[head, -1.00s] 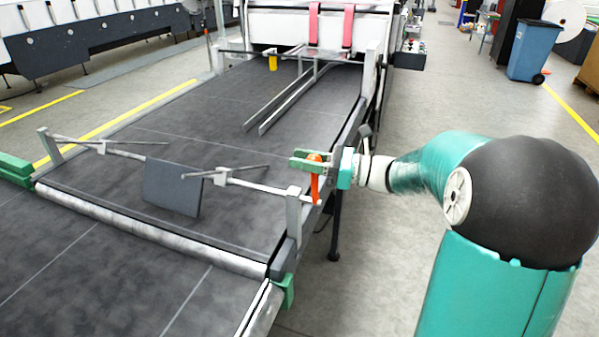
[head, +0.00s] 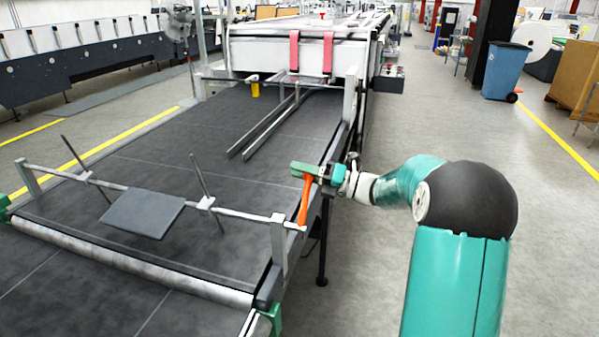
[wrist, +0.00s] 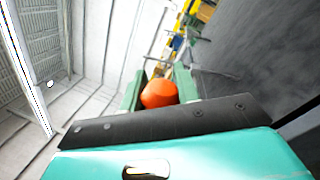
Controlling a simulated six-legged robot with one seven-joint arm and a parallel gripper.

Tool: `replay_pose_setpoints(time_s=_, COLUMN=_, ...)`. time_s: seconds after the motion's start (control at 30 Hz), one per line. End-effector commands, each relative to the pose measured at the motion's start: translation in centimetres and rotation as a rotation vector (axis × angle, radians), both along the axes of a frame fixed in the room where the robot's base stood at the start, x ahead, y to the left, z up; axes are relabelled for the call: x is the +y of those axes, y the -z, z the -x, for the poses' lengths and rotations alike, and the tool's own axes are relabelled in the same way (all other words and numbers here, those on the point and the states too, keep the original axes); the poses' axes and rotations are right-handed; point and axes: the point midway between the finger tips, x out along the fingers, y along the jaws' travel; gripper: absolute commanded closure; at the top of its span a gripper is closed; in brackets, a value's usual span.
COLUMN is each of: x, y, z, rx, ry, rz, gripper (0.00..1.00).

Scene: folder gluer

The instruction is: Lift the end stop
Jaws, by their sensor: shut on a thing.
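The end stop is a dark flat plate (head: 143,212) on a metal crossbar (head: 240,213) over the belt. The plate is tilted up close to level, clear of the belt. Two thin rods clamped on the bar stand steeply up. An orange lever (head: 305,203) sits at the bar's right end and points up. My gripper (head: 306,171) is shut on the top of the lever. In the wrist view the orange knob (wrist: 159,94) sits between the green fingers; the plate cannot be made out there.
The dark conveyor belt (head: 190,140) runs back to a white machine with red straps (head: 327,52). Two metal rails (head: 265,125) lie along it. An upright post (head: 278,240) carries the bar's right end. Grey floor is free to the right; a blue bin (head: 507,70) stands far back.

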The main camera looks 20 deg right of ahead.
Motion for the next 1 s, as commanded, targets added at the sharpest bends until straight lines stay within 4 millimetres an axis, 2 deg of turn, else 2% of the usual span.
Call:
replay_pose_setpoints(time_s=0.67, x=-0.65, y=0.8, z=-0.6, rx=0.061, ry=0.005, rz=-0.04, gripper=1.0)
replay_pose_setpoints(time_s=0.7, x=-0.65, y=0.8, z=-0.6, rx=0.061, ry=0.005, rz=-0.04, gripper=0.61)
replay_pose_setpoints(time_s=0.77, x=-0.61, y=0.78, z=-0.6, rx=0.06, ry=0.005, rz=-0.041, gripper=0.49)
replay_pose_setpoints(time_s=1.0, x=-0.5, y=0.67, z=-0.59, rx=0.057, ry=0.002, rz=-0.039, gripper=0.47)
